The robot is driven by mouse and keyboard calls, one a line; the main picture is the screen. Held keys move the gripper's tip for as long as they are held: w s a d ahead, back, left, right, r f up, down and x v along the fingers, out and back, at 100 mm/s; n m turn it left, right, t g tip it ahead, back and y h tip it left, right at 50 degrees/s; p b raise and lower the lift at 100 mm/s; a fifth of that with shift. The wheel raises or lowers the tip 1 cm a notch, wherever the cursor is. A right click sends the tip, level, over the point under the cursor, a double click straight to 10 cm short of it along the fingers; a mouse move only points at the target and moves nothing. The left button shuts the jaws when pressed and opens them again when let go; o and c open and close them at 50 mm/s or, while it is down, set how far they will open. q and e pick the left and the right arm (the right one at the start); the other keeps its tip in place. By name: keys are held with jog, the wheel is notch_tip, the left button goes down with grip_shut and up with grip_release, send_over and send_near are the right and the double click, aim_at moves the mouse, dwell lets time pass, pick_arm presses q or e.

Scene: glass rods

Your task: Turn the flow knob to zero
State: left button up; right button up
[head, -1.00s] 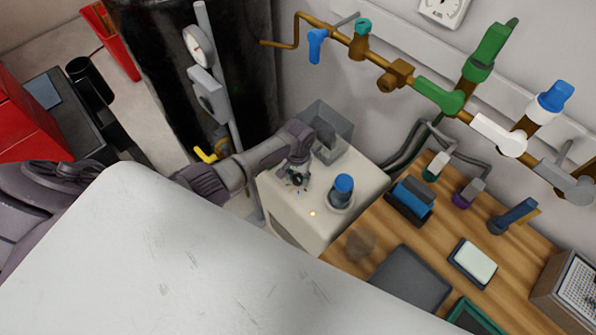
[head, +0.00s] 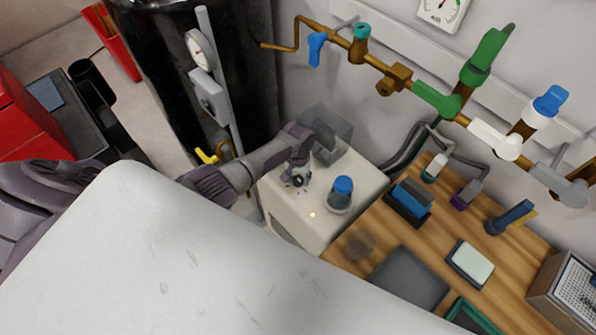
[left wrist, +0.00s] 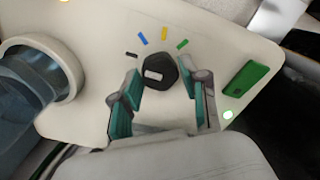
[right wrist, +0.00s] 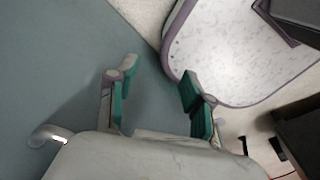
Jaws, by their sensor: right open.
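The flow knob (left wrist: 160,72) is black with a white mark on its left part. It sits on a cream panel (left wrist: 98,112), with black, blue, yellow and green marks in an arc around its far side. My left gripper (left wrist: 159,76) has one finger on each side of the knob, with narrow gaps showing beside it. In the head view, my left gripper (head: 299,181) is over the top of the cream box (head: 285,215) and mostly hides the knob. My right gripper (right wrist: 158,72) is open and empty, away from the box.
A blue-capped glass vessel (head: 341,194) stands on the box close to my left gripper. A clear grey container (head: 328,135) is behind it. A wooden bench (head: 345,248) with several items adjoins the box.

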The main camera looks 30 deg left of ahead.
aim_at(298, 179)
pick_arm(q)
jog(key=shift+o, duration=1.3)
notch_tip(298, 179, up, 12)
